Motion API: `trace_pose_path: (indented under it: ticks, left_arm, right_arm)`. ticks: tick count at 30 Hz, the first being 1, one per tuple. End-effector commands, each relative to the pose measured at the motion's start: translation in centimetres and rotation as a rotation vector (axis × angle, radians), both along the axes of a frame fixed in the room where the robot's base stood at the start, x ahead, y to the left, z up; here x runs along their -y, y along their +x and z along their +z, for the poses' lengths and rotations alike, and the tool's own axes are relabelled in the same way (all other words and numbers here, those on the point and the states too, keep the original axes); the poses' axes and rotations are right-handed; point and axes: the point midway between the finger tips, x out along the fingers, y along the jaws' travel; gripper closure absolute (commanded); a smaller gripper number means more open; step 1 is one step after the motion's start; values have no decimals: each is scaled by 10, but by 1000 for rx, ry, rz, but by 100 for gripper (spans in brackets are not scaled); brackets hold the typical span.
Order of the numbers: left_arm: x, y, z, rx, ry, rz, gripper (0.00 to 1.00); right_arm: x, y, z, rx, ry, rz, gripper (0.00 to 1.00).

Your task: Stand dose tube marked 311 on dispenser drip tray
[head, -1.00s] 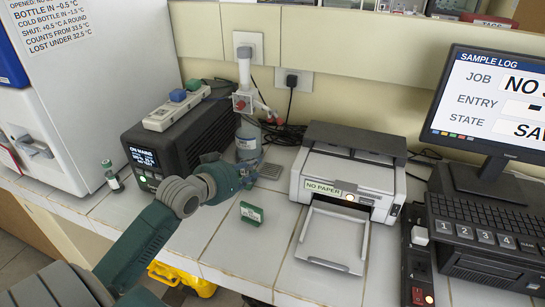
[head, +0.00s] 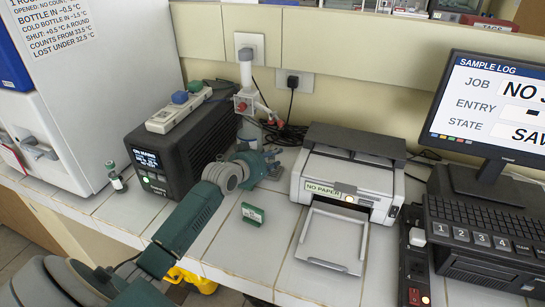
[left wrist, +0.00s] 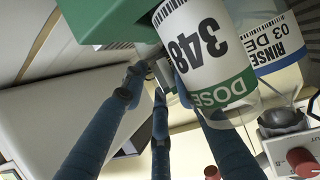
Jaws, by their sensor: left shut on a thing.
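My left gripper (head: 262,163) is at the dispenser (head: 244,103), low in front of its bottle and beside the grey drip tray (head: 274,172). In the left wrist view a dose tube marked 348 (left wrist: 203,45), with a green DOSE band, looms large beside my blue fingers. A small white and green piece shows between the fingertips (left wrist: 160,78); I cannot tell whether it is part of that tube. My left gripper is shut on a dose tube; no 311 is legible. Another small green-capped tube (head: 116,178) stands by the white cabinet, its number unreadable. My right gripper is out of view.
The RINSE bottle (left wrist: 284,55) is close behind the marked tube. A black heater-like unit (head: 185,145) stands left of the dispenser, the printer (head: 350,170) right.

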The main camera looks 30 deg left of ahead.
Motion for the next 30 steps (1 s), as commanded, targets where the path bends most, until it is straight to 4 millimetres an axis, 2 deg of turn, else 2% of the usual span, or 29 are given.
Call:
trace_pose_path:
  ticks: [8,9,11,22,26,30]
  left_arm:
    - [0,0,-4,-1,-1,0,85]
    - [0,0,-3,0,-1,0,64]
    - [0,0,-3,-1,-1,0,53]
    - [0,-2,1,-1,0,0,53]
    - [1,-19,6,-1,1,-1,53]
    - [2,-47,17,-2,2,-2,53]
  right_arm:
    - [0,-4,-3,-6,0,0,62]
    - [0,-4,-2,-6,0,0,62]
    - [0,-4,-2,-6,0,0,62]
    - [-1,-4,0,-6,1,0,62]
    - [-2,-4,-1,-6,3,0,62]
    - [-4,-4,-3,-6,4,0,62]
